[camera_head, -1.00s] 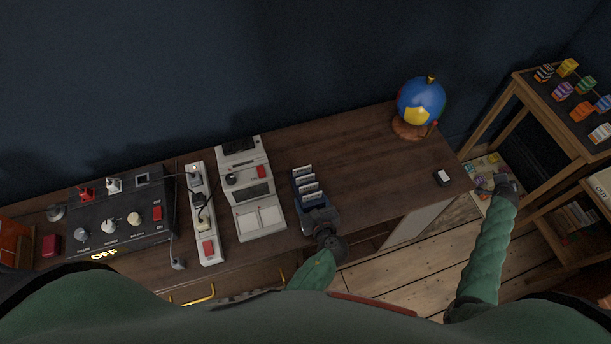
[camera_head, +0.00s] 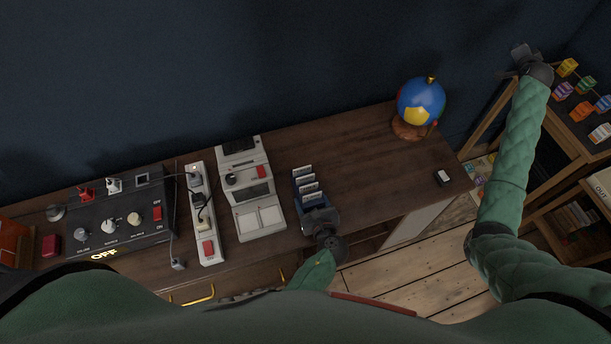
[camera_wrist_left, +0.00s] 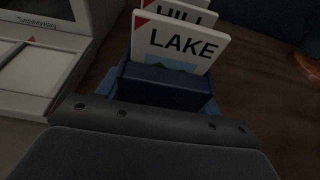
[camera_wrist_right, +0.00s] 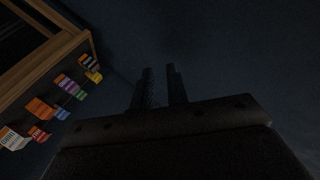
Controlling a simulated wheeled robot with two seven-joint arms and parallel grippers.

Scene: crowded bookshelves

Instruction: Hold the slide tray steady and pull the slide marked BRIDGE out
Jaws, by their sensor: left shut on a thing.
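The blue slide tray (camera_head: 301,206) stands on the wooden desk and holds several white slides in a row. In the left wrist view the slide marked LAKE (camera_wrist_left: 182,45) is nearest, with the slide marked HILL (camera_wrist_left: 178,14) behind it. The BRIDGE marking cannot be read in any view. My left gripper (camera_head: 320,218) is shut on the near end of the slide tray. My right gripper (camera_head: 523,54) is raised at the upper right, far from the tray; in the right wrist view its two fingers (camera_wrist_right: 161,88) stand a little apart with nothing between them.
A grey viewer machine (camera_head: 252,195) stands just left of the tray, with a power strip (camera_head: 205,225) and a black control panel (camera_head: 115,215) beyond. A globe (camera_head: 421,102) and a small white-topped object (camera_head: 443,177) are on the right of the desk. A shelf (camera_head: 545,120) with small coloured boxes stands further right.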

